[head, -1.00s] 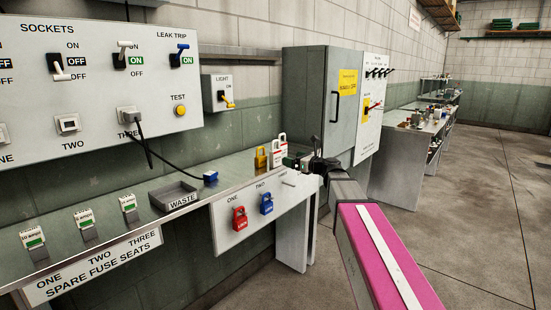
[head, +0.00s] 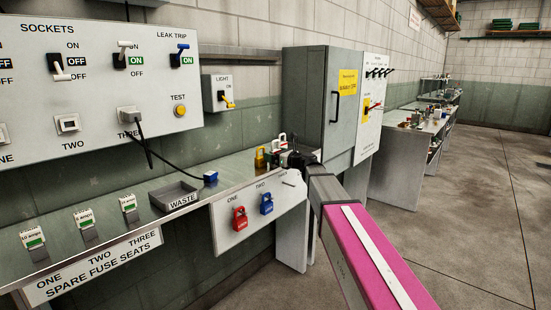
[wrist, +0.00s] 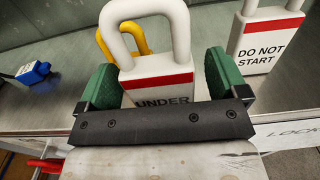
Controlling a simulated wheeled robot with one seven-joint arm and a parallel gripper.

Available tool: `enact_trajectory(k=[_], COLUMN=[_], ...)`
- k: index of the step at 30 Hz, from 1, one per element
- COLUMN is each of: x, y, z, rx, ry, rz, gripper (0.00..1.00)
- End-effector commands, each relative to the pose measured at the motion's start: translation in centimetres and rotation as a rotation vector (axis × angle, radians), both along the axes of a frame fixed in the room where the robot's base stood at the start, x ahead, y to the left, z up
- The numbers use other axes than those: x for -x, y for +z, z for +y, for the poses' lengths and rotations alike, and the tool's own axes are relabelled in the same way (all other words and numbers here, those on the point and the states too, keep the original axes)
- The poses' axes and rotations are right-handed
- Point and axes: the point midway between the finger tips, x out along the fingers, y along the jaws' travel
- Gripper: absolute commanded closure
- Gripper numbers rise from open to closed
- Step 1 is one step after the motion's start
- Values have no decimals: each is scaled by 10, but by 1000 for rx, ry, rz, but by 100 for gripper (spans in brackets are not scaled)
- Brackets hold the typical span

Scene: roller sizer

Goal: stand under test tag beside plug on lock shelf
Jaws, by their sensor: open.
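The under test tag (wrist: 158,85), a white padlock-shaped tag with a red band and the word UNDER, stands upright on the lock shelf (wrist: 50,110). My gripper (wrist: 163,78) is open around it, with one green pad on each side. The lower part of the tag is hidden behind the dark gripper bar. In the head view my gripper (head: 296,158) is at the right end of the shelf and mostly covers the tags there. The blue plug (wrist: 33,72) lies left of the tag, apart from it; in the head view it (head: 210,176) lies at the end of a black cable.
A white DO NOT START tag (wrist: 267,45) stands close to the right of my gripper. A yellow padlock (head: 260,157) stands behind the under test tag. A waste tray (head: 175,194) lies left of the plug. Red (head: 240,219) and blue (head: 266,204) padlocks hang on the shelf front.

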Motion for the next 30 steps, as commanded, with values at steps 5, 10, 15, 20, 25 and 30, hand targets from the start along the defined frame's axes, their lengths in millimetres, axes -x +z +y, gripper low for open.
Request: enact_trajectory(k=[5,10,15,20,25,30], x=[1,1,1,0,0,0], y=[0,0,0,3,16,44], z=[0,-1,-1,-1,-1,-1], rx=[0,0,0,-1,0,0], ry=[0,0,0,0,1,0], rz=[0,0,0,-1,-2,-3], gripper=[35,64,68,68,68,68])
